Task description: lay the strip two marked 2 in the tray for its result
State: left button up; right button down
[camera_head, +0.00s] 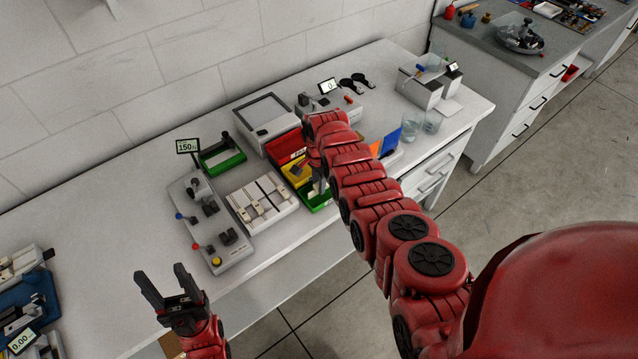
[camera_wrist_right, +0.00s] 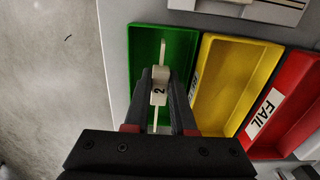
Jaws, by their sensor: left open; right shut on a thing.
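The strip marked 2 (camera_wrist_right: 159,88), pale with a black 2 on its wider middle, is between the fingers of my right gripper (camera_wrist_right: 159,100), which is shut on it. In the right wrist view it overlaps the green tray (camera_wrist_right: 140,42); its height above the tray floor cannot be told. Beside it are a yellow tray (camera_wrist_right: 247,62), its label partly hidden by a finger, and a red tray (camera_wrist_right: 291,103) labelled FAIL. In the head view my right arm partly covers the red (camera_head: 284,146), yellow and green (camera_head: 321,203) trays.
Left of the trays, a white holder (camera_head: 248,211) carries pale strips. Another device (camera_head: 263,120) and two glasses (camera_head: 431,123) stand on the bench. Bare bench lies at left.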

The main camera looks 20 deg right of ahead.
jog(key=shift+f, duration=0.15)
jog(key=shift+f+b, duration=0.55)
jog(key=shift+b, duration=0.1)
jog(key=c, duration=0.8)
grip_release()
jog(key=shift+r, duration=0.1)
jog(key=shift+o, duration=0.2)
